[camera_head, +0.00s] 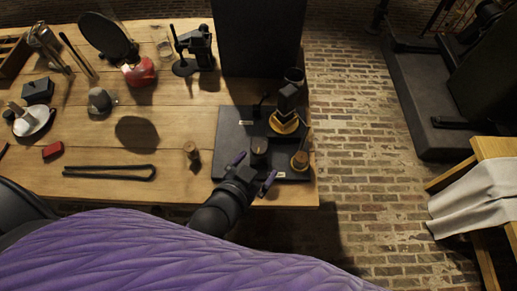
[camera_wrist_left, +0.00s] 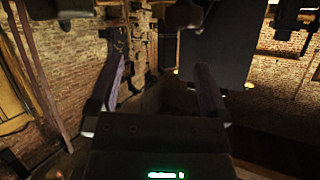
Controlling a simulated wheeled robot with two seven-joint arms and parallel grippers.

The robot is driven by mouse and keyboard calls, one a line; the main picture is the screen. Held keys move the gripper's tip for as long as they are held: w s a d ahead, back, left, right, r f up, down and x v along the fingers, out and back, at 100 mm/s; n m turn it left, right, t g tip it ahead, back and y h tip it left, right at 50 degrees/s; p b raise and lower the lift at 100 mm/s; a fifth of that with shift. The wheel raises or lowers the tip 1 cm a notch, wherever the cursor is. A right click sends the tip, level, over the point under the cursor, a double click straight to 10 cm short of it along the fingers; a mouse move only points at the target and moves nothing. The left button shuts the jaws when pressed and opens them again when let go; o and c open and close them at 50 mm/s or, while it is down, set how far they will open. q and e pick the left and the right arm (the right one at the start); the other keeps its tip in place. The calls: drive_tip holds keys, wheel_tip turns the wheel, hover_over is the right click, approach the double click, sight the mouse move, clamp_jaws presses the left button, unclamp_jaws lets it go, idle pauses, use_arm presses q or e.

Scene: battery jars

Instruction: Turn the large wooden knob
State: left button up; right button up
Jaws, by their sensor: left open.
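A dark board (camera_head: 232,139) lies at the table's right front corner with several fittings on it. A dark round knob (camera_head: 259,146) stands near its middle. A black block on a wooden disc (camera_head: 284,123) is behind it, and a smaller wooden-based knob (camera_head: 300,160) is to the right. I cannot tell for sure which is the large wooden knob. My left gripper (camera_head: 258,164) is open at the board's front edge, with the dark knob just beyond its fingertips. Its spread purple fingers also show in the left wrist view (camera_wrist_left: 158,64), with nothing seen between them. My right gripper is not in view.
A red-based round mirror-like disc (camera_head: 104,36) and other instruments occupy the back left. Brick floor is right of the table.

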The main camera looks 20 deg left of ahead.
sight(257, 150)
use_arm(q)
drive_tip(key=w+f+b, duration=0.1)
drive_tip(key=w, duration=0.1)
drive_tip(key=w+a+f+n+b, duration=0.1)
drive_tip(key=w, duration=0.1)
drive_tip(key=w+f+n+y+b, duration=0.1)
drive_tip(key=shift+w+a+f, duration=0.25)
drive_tip(key=shift+w+f, duration=0.15)
drive_tip(key=shift+w+d+f, duration=0.1)
drive_tip(key=shift+w, duration=0.4)
drive_tip(key=c, duration=1.3)
drive_tip(key=shift+r+h+p, duration=0.35)
drive_tip(key=shift+h+p, duration=0.15)
drive_tip(key=shift+p, duration=0.45)
drive_tip(key=shift+f+m+p, duration=0.1)
drive_tip(key=shift+m+p, duration=0.25)
drive_tip(key=shift+m, duration=0.15)
drive_tip(key=shift+f+h, duration=0.15)
drive_tip(key=shift+h, duration=0.25)
drive_tip(key=shift+f, duration=0.1)
